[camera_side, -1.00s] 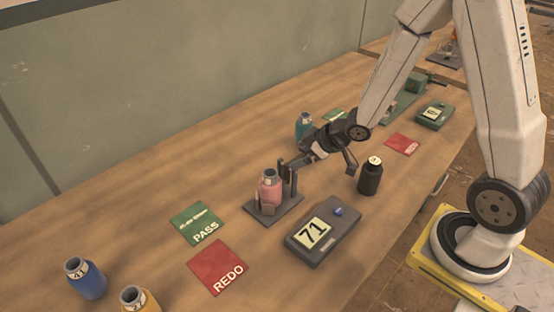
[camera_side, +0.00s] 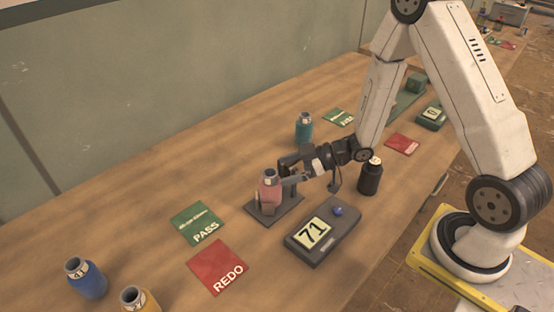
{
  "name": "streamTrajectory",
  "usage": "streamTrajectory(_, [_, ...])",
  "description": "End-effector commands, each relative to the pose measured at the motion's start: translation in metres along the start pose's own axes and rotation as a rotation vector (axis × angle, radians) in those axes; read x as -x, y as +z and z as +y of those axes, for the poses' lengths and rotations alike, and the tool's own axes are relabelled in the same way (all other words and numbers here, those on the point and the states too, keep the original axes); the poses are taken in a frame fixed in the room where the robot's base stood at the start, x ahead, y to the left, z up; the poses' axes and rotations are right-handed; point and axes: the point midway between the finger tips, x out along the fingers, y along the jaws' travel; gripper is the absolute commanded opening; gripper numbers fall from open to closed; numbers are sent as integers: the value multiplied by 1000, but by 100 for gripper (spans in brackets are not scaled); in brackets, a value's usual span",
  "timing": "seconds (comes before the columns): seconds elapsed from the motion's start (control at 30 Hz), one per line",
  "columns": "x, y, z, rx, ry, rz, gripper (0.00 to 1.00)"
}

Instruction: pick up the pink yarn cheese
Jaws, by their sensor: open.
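The pink yarn cheese (camera_side: 268,191) stands upright on a small dark stand (camera_side: 285,212) in the middle of the bench. It is a pink spool with a grey, hollow top. My gripper (camera_side: 287,176) is open and low, close against the right side of the pink cheese. Its fingers are partly hidden behind and beside the cheese, and I cannot tell whether they touch it.
A scale reading 71 (camera_side: 323,232) is in front of the stand. A black bottle-like spool (camera_side: 370,178) stands right and a teal one (camera_side: 304,128) behind. Green PASS (camera_side: 197,224) and red REDO (camera_side: 217,266) cards lie left, with blue (camera_side: 86,281) and yellow (camera_side: 138,301) spools nearer.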

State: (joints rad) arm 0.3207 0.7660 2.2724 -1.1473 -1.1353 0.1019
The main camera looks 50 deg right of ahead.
Motion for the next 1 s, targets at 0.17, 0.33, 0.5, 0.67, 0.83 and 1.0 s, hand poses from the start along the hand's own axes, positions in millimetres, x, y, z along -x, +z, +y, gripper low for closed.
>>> streamTrajectory(0.17, [-14, 1, 0, 0, -1, -2, 100])
streamTrajectory(0.33, [-18, 0, 0, 1, 0, -1, 100])
streamTrajectory(0.5, [-22, 1, 0, 1, -1, -2, 100])
streamTrajectory(0.67, [-36, 2, 2, 1, -3, -2, 100])
streamTrajectory(0.83, [-56, 2, 3, 1, -2, -1, 100])
streamTrajectory(1.0, [-68, 2, 4, 0, 0, -2, 100])
